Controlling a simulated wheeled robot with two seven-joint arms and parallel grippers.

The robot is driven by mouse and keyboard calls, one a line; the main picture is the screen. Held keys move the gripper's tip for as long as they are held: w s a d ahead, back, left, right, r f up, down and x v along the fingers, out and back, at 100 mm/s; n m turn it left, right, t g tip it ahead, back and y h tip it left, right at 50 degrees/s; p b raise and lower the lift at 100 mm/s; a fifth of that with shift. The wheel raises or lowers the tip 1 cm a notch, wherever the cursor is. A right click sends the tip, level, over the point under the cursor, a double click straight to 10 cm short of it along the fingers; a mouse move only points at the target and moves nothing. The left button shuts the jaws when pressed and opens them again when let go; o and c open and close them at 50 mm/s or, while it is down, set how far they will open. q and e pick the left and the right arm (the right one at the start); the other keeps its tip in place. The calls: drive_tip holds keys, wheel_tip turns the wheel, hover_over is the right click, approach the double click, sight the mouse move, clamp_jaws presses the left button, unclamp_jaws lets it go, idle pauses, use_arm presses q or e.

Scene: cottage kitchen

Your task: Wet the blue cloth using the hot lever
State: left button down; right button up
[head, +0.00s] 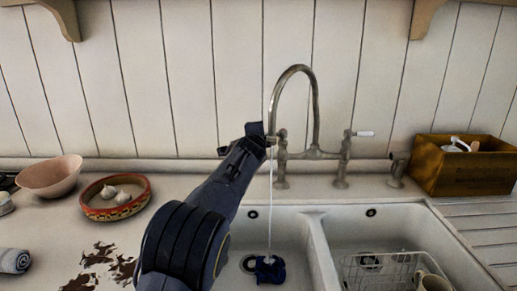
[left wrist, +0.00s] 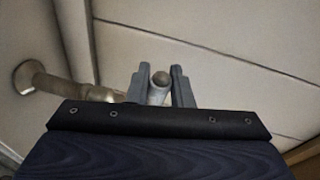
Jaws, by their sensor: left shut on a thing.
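The bridge tap (head: 315,100) stands behind the double sink. Its right lever (head: 363,133) has a white handle pointing right. My left gripper (head: 264,136) is at the tap's left side, shut on the left lever, which is mostly hidden by the gripper there. In the left wrist view the lever's rounded end (left wrist: 160,82) shows between my two fingers. A thin stream of water (head: 270,205) falls from the spout. The dark blue cloth (head: 269,271) lies crumpled in the left basin (head: 285,235), under the stream. I see no hot or cold marking.
The right basin holds a white wire rack (head: 380,270) with a mug (head: 433,284). A wooden box (head: 465,172) stands at the right. On the left counter are a pink bowl (head: 50,176), a patterned dish (head: 115,210) with garlic, a rolled cloth (head: 14,261) and brown stains.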

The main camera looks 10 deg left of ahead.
use_arm(q)
drive_tip(key=shift+f, duration=0.1)
drive_tip(key=c, duration=1.3)
unclamp_jaws()
drive_tip(key=shift+s, duration=0.1)
